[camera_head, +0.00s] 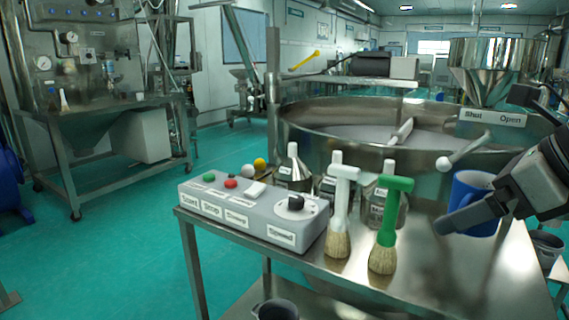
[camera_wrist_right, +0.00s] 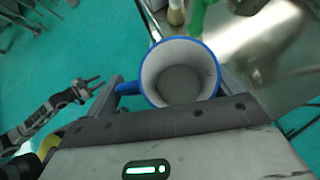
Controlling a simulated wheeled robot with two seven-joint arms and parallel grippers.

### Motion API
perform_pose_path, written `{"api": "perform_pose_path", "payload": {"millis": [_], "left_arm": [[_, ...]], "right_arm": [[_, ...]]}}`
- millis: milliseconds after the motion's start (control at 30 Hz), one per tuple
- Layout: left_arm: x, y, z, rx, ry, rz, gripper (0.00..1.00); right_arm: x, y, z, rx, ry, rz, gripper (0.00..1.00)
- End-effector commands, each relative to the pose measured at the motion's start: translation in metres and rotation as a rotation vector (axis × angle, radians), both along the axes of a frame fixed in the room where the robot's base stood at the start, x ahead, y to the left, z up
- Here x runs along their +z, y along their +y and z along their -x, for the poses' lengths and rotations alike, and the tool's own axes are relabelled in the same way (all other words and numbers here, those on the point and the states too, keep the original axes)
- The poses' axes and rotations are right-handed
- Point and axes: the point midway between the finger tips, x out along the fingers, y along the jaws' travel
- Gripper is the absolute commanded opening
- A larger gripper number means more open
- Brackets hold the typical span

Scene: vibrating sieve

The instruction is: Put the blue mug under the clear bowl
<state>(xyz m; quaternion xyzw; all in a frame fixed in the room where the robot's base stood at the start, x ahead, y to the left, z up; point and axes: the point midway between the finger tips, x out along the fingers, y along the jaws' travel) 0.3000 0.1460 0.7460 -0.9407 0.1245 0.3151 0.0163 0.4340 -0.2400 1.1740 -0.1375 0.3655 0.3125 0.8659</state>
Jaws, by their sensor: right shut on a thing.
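The blue mug (camera_head: 470,196) is upright at the right part of the steel table. My right gripper (camera_head: 450,222) is shut on it. In the right wrist view I look down into the mug (camera_wrist_right: 181,75), with a finger on either side; its inside is pale, with a grey bottom. I cannot tell whether its base touches the table. I cannot make out a clear bowl in either view. My left gripper (camera_wrist_right: 98,85) shows small at the left of the right wrist view, apparently open and empty, over the floor.
On the steel table (camera_head: 450,285) stand a button box (camera_head: 250,212), a white brush (camera_head: 341,210), a green brush (camera_head: 389,225) and metal bottles. The round sieve (camera_head: 330,133) is behind, with a Shut/Open lever (camera_head: 465,152) above the mug. A steel hopper (camera_head: 492,75) stands farther back.

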Motion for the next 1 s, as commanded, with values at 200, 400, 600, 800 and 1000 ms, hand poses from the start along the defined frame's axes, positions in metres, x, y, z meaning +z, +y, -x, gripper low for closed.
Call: {"api": "perform_pose_path", "payload": {"millis": [200, 400, 600, 800, 1000], "left_arm": [[-0.004, -0.001, -0.006, 0.001, -0.016, 0.009, 0.36], [-0.011, -0.003, -0.006, 0.003, -0.023, 0.025, 0.36], [-0.019, -0.005, -0.002, 0.005, -0.021, 0.048, 0.36], [-0.017, -0.007, -0.004, 0.006, -0.033, 0.059, 0.36], [-0.014, -0.008, -0.005, 0.009, -0.036, 0.066, 0.36]], "right_arm": [[-0.055, 0.018, -0.001, 0.088, 0.007, 0.009, 0.63], [-0.127, 0.037, 0.005, 0.183, 0.009, -0.001, 0.63], [-0.199, 0.049, 0.022, 0.240, 0.002, -0.018, 0.63], [-0.236, 0.051, 0.035, 0.252, 0.001, -0.022, 0.63], [-0.242, 0.050, 0.038, 0.256, -0.005, -0.009, 0.63]]}}
